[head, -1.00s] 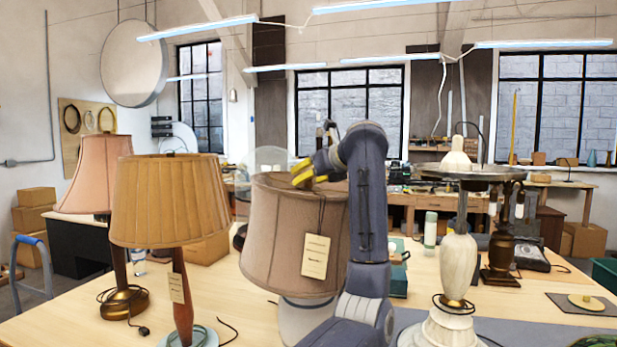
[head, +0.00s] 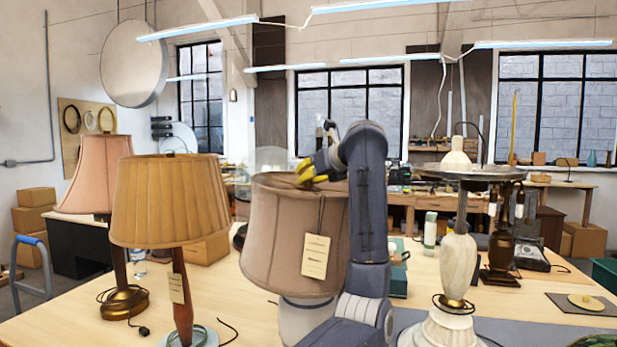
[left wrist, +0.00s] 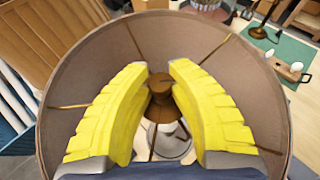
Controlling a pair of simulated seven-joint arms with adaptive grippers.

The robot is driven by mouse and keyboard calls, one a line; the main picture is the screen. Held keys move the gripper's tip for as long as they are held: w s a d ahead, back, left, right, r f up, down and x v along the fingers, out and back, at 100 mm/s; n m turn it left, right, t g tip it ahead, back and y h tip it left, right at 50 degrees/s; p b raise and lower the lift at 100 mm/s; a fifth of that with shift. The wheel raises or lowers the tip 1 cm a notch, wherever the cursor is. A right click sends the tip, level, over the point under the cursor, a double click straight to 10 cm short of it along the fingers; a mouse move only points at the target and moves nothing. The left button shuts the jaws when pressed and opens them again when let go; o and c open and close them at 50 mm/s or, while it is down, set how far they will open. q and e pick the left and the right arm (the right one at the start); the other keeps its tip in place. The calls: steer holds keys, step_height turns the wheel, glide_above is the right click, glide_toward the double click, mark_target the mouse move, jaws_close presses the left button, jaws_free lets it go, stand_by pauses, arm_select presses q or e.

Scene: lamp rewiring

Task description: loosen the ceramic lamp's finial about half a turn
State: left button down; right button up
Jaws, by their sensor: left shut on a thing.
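The ceramic lamp has a brownish fabric shade (head: 285,235) with a paper tag and a white base (head: 303,318) below it, near the middle of the head view. My left gripper (head: 308,174) is at the top opening of this shade, its yellow fingers pointing down into it. In the left wrist view the fingers (left wrist: 162,88) stand on either side of the brass finial (left wrist: 160,84) at the shade's centre and are shut on it. Thin spokes run from the centre to the shade's rim. In the head view the finial is hidden inside the shade. My right gripper is not in view.
A pleated tan-shaded lamp (head: 172,205) stands close on the left, with a pink-shaded lamp (head: 95,175) behind it. A cream stone lamp (head: 458,265) stands to the right. A green box (head: 398,280) lies behind my arm.

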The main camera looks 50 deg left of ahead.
arm_select(q)
steer(key=shift+g, duration=0.3)
steer(key=shift+w+n+g, duration=0.1)
steer(key=shift+n+g, duration=0.9)
steer(key=shift+g, duration=0.1)
steer(key=shift+n+g+h, duration=0.6)
steer(key=shift+n+g, duration=1.4)
steer(key=shift+g, duration=0.1)
steer(key=c, duration=1.2)
jaws_free()
steer(key=shift+g, duration=0.3)
steer(key=v, duration=1.2)
